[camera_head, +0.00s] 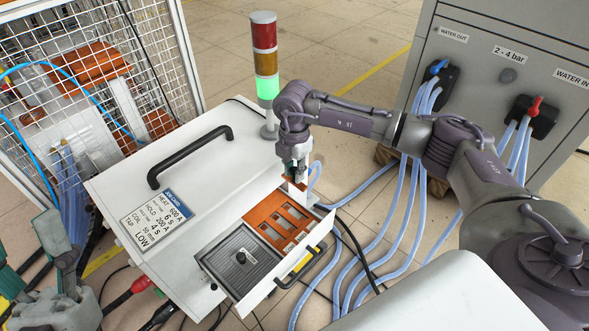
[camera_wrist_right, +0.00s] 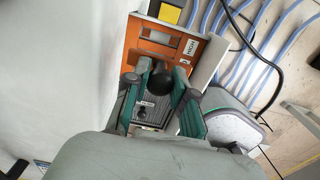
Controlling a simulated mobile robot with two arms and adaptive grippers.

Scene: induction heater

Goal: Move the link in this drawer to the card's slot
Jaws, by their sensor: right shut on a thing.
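The drawer (camera_head: 247,301) stands out of the white machine, with an orange slotted board (camera_head: 268,213) and a dark ribbed cover (camera_head: 225,262). My right gripper (camera_head: 294,178) is over the board's far end. In the right wrist view, my right gripper (camera_wrist_right: 160,92) is shut on the link's black knob (camera_wrist_right: 159,78); the link's lower part is mostly hidden. The card (camera_head: 157,215) on the machine top reads TAP LOW. My left gripper (camera_head: 38,262) is at the lower left, its fingers apart and empty.
The machine top (camera_head: 190,170) carries a black handle (camera_head: 182,160). A signal tower (camera_head: 265,60), lit green, stands behind. Blue hoses (camera_head: 405,200) run beside the drawer to a grey cabinet (camera_head: 500,95). A wire-mesh cage (camera_head: 150,50) stands at upper left.

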